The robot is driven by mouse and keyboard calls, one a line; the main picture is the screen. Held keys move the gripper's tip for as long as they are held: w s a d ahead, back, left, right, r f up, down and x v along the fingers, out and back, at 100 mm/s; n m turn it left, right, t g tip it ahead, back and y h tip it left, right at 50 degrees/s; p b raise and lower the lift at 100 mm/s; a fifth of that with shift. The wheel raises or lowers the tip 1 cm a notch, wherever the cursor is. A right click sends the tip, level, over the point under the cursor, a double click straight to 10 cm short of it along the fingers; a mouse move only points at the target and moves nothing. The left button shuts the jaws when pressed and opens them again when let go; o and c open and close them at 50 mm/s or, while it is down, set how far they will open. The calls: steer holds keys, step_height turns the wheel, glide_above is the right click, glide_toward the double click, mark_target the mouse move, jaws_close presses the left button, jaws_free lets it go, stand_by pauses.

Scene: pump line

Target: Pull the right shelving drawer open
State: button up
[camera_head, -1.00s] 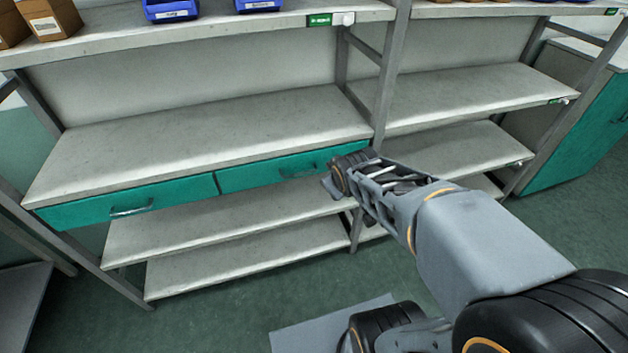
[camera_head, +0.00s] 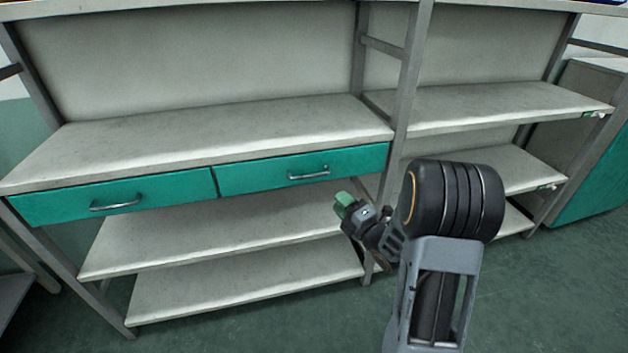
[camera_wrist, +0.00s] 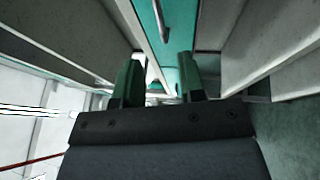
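The right shelving drawer (camera_head: 250,177) is a teal front with a metal bar handle (camera_head: 309,173), set under the broad shelf. It looks closed, flush with the left drawer. My gripper (camera_head: 345,203) has green fingertips and is below and to the right of the handle, in front of the lower shelf. In the wrist view, my gripper (camera_wrist: 160,78) shows two green fingers spread apart with nothing between them. A teal drawer front (camera_wrist: 184,30) and its handle (camera_wrist: 159,22) lie ahead of the fingers, apart from them.
The left drawer (camera_head: 75,202) also looks closed. A metal upright post (camera_head: 409,70) stands just right of the right drawer. Empty shelves (camera_head: 250,242) lie below the drawers. Open green floor (camera_head: 280,325) is in front.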

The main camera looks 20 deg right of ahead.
mark_target(314, 176)
steer(key=x, duration=1.2)
steer(key=shift+w+a, duration=0.2)
steer(key=shift+w, duration=0.15)
steer(key=shift+c, duration=0.4)
jaws_close()
